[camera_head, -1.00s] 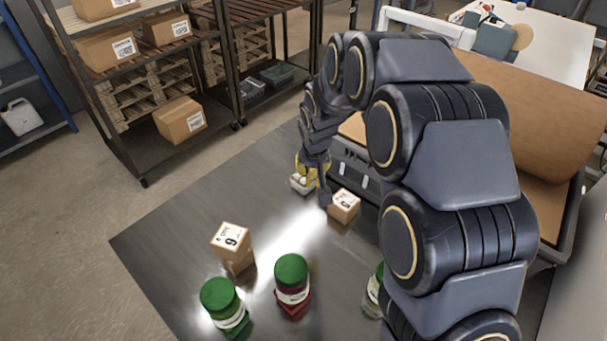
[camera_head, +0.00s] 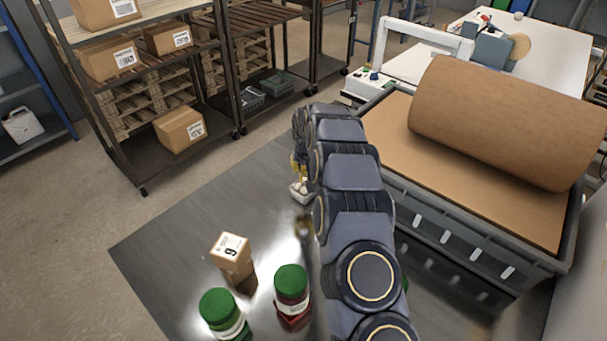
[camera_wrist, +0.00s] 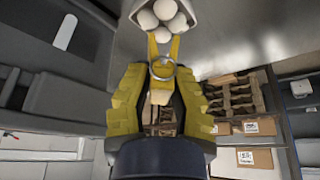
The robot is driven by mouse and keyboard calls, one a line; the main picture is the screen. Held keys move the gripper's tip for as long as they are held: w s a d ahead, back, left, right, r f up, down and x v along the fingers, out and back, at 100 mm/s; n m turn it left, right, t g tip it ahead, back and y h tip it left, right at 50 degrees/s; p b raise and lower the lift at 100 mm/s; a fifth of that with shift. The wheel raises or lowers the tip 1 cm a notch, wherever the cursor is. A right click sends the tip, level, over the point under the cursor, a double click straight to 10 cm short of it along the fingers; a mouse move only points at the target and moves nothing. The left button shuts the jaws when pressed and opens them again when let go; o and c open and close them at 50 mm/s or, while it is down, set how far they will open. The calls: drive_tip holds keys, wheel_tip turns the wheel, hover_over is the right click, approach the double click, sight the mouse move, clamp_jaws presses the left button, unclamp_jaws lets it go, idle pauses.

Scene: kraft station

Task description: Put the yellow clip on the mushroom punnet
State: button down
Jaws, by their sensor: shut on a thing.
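My gripper (camera_wrist: 160,92) is shut on the yellow clip (camera_wrist: 162,46); the clip shows between the thick yellow fingers, with a metal ring across it. The clip's two prongs point at the mushroom punnet (camera_wrist: 184,30), a pale tray of white mushrooms at the top of the wrist view. The prong ends are at or very near the punnet's edge; I cannot tell whether they touch it. In the head view the punnet (camera_head: 300,196) stands on the dark metal table, just below my gripper (camera_head: 298,170), which my arm partly hides.
A grey crate (camera_head: 470,235) with a brown roll (camera_head: 510,120) is at the right. Shelving (camera_head: 120,150) stands behind.

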sight(303, 183)
drive_tip(key=shift+w+f, duration=0.2)
drive_tip(key=shift+w, duration=0.1)
drive_tip(key=shift+w+f, duration=0.15)
drive_tip(key=shift+f, duration=1.65)
drive_tip(key=c, duration=1.1)
unclamp_jaws()
drive_tip(key=shift+f, duration=0.15)
drive_tip(key=shift+r, duration=0.45)
drive_tip(key=v, duration=1.1)
drive_tip(key=shift+s+r, duration=0.25)
